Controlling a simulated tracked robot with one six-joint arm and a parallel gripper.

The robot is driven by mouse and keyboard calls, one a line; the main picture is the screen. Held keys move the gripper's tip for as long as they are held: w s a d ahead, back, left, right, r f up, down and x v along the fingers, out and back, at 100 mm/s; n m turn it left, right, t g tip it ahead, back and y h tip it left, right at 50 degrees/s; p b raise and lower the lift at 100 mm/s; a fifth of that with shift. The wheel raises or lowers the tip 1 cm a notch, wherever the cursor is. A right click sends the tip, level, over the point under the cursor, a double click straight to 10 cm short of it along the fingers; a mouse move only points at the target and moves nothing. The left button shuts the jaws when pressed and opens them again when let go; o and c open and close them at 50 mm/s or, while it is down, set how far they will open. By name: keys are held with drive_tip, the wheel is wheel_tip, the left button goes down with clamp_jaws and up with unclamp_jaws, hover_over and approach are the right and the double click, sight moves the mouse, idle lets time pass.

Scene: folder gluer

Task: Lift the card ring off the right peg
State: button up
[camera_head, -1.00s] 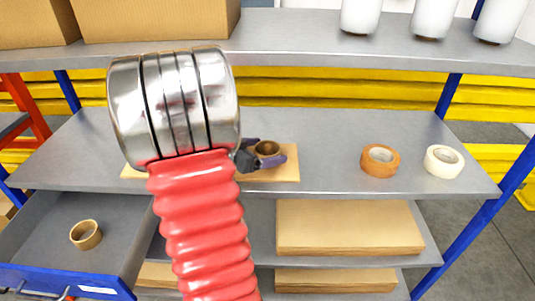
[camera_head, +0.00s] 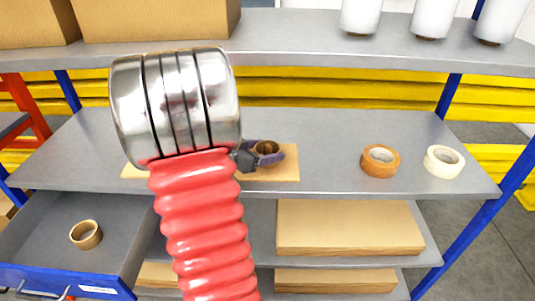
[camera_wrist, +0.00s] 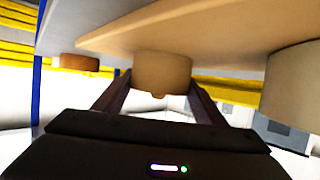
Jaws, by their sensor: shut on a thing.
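The brown card ring (camera_head: 267,147) sits at the right end of a light wooden board (camera_head: 290,173) on the middle shelf. My gripper (camera_head: 266,155) reaches it from the left, with its dark fingers shut on the ring's sides. In the wrist view, which looks upside down, the ring (camera_wrist: 162,70) is between the fingers and against the board (camera_wrist: 215,25). A small nub shows at the ring's free edge; the peg is otherwise hidden. A second tan round thing (camera_wrist: 295,80) stands on the board at the right of the wrist view; my arm hides it in the head view.
An orange tape roll (camera_head: 380,161) and a white tape roll (camera_head: 444,161) stand on the shelf's right side. An open drawer (camera_head: 50,210) at the lower left holds another card ring (camera_head: 86,234). An upper shelf (camera_head: 300,42) carries boxes and white rolls.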

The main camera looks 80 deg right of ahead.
drive_tip(key=c, duration=0.4)
drive_tip(key=shift+r, duration=0.1)
wheel_tip(320, 180, up, 10)
drive_tip(key=shift+f, duration=0.1)
idle(0.4)
idle(0.5)
